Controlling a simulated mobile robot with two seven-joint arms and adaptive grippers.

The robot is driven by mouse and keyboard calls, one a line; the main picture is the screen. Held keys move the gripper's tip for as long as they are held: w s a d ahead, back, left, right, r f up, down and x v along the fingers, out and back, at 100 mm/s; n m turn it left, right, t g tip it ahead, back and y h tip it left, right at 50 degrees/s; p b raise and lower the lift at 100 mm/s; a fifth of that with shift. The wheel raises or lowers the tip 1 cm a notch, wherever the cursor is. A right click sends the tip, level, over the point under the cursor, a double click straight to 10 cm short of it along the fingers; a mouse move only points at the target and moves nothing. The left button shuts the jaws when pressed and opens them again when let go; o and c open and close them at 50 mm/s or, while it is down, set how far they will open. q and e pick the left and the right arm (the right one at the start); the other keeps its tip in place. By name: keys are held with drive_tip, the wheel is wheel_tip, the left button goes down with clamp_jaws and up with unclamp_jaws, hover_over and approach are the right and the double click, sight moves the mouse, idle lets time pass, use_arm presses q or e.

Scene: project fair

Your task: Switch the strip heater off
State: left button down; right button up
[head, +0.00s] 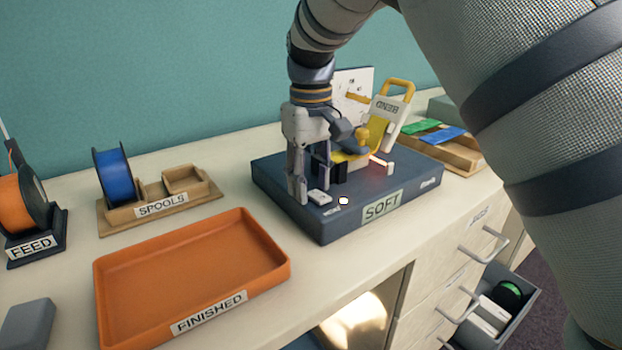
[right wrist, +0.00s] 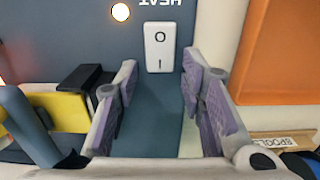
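The strip heater (head: 290,205) is a dark blue-grey box labelled SOFT on the counter. A white switch (head: 318,197) with a ring mark sits on its top near the HEAT label; it shows also in the right wrist view (right wrist: 160,47). Beside it a small round lamp (head: 343,201) is lit, also bright in the right wrist view (right wrist: 121,12). A reddish glow (head: 378,164) shows near the yellow bending part. My right gripper (head: 312,188) points down close to the switch, fingers apart and empty; the switch lies beyond the fingertips in the right wrist view. My left gripper is out of view.
An empty orange FINISHED tray (head: 190,265), a SPOOLS rack (head: 160,205) with a blue spool (head: 112,177) and a FEED stand (head: 35,240) lie left. An open drawer (head: 490,315) is below right.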

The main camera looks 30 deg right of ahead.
clamp_jaws()
drive_tip(key=shift+s+r+t+p, duration=0.3)
drive_tip(key=shift+r+t+p, duration=0.2)
drive_tip(key=shift+r+t, duration=0.1)
drive_tip(key=shift+d+f+t, duration=0.1)
drive_tip(key=shift+f+t, duration=0.25)
drive_tip(key=shift+t, duration=0.35)
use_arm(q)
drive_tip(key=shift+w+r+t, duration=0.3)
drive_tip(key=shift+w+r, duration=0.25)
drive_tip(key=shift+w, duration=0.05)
use_arm(e)
drive_tip(key=shift+s+t, duration=0.1)
drive_tip(key=shift+t, duration=0.3)
drive_tip(key=shift+o, duration=1.9)
unclamp_jaws()
drive_tip(key=shift+r, duration=0.1)
